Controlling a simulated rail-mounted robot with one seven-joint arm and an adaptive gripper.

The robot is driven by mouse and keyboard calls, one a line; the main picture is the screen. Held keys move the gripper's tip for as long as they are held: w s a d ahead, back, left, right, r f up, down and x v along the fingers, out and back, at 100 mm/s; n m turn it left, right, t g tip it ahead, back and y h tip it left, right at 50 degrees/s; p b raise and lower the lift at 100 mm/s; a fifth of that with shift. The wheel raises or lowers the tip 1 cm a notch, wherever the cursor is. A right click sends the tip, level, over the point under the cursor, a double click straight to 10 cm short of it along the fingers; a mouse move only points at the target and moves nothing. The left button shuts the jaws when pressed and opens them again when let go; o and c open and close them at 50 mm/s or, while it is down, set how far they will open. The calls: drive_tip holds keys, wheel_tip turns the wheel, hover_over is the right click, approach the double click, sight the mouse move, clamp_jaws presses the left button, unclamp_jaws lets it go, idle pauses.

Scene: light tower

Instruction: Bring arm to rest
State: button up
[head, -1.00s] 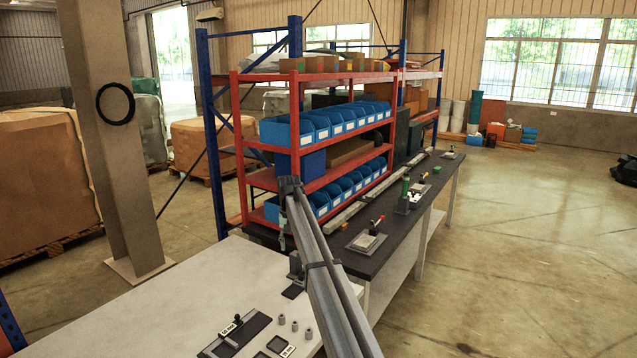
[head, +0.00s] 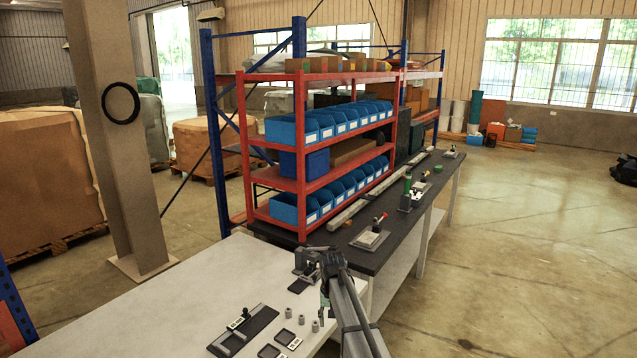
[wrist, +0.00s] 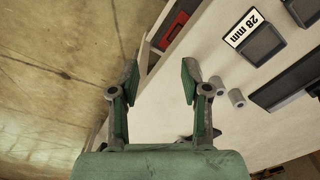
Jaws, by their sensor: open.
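My gripper (wrist: 160,82) is open and empty in the wrist view. Its two green-padded fingers stand apart over the edge of the white table (wrist: 165,115), with bare floor to the left. In the head view my gripper (head: 324,300) hangs below the bent end of my arm at the white table's right edge, beside several small grey cylinders (head: 302,312). It is partly hidden there by the arm. Nothing is between the fingers.
The white table holds a dark tray (head: 245,331) and square holders, one labelled 28 mm (wrist: 259,42). A black bench (head: 390,221) with small fixtures runs behind. A red shelf (head: 318,127) with blue bins stands to its left.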

drive_tip(key=s+d+f, duration=0.4)
drive_tip(key=s, duration=0.7)
drive_tip(key=s+d+f, duration=0.5)
drive_tip(key=s, duration=0.7)
drive_tip(key=s+d+f, duration=0.4)
drive_tip(key=s, duration=0.7)
drive_tip(key=s+f+g+b, duration=0.6)
drive_tip(key=s+f+b, duration=0.4)
drive_tip(key=s+f, duration=1.8)
drive_tip(key=shift+f+g, duration=0.25)
drive_tip(key=shift+g, duration=0.15)
